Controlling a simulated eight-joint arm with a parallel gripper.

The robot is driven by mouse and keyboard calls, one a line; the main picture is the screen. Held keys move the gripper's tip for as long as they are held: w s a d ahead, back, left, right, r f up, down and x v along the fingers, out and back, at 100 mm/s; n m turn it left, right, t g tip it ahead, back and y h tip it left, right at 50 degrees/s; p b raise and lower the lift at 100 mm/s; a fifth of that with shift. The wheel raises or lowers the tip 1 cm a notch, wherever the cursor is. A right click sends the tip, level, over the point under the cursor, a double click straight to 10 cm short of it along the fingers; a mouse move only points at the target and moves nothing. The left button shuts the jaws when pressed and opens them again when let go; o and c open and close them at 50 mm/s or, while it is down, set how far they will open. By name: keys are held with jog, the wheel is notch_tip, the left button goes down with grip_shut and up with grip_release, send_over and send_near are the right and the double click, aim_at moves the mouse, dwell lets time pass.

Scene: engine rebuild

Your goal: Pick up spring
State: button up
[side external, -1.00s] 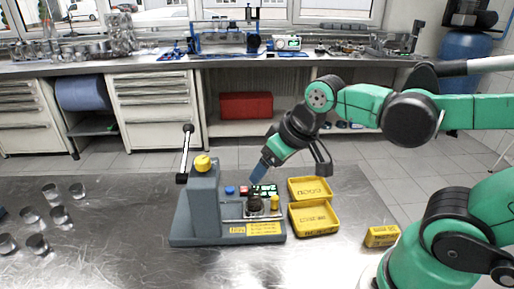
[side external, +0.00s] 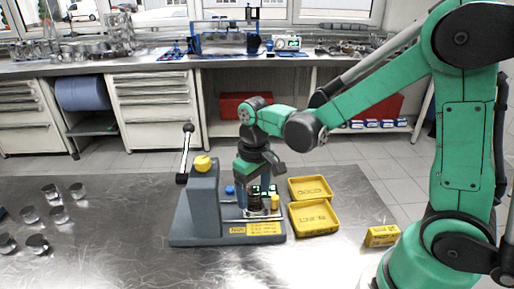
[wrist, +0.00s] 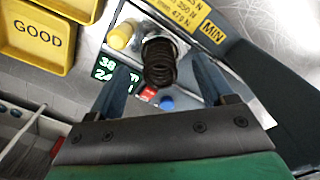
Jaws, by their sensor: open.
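The spring (wrist: 159,65) is a dark coil standing on the tester (side external: 203,203), a grey spring-test stand with a lever. In the wrist view it lies between the two blue fingers of my gripper (wrist: 160,72), with a visible gap on each side. My gripper (side external: 255,188) is open, pointing down above the tester's platform. In the side view the spring is mostly hidden by the fingers, so I cannot tell how far down around it they reach.
Yellow trays stand right of the tester, a GOOD tray (side external: 311,186) and a nearer one (side external: 313,216). The tester has a display (wrist: 117,71), a yellow knob (wrist: 121,36), and red and blue buttons. Several metal cylinders (side external: 58,215) stand at left.

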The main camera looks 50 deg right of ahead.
jog(key=shift+f, duration=0.55)
grip_shut()
jog(key=shift+r, duration=0.15)
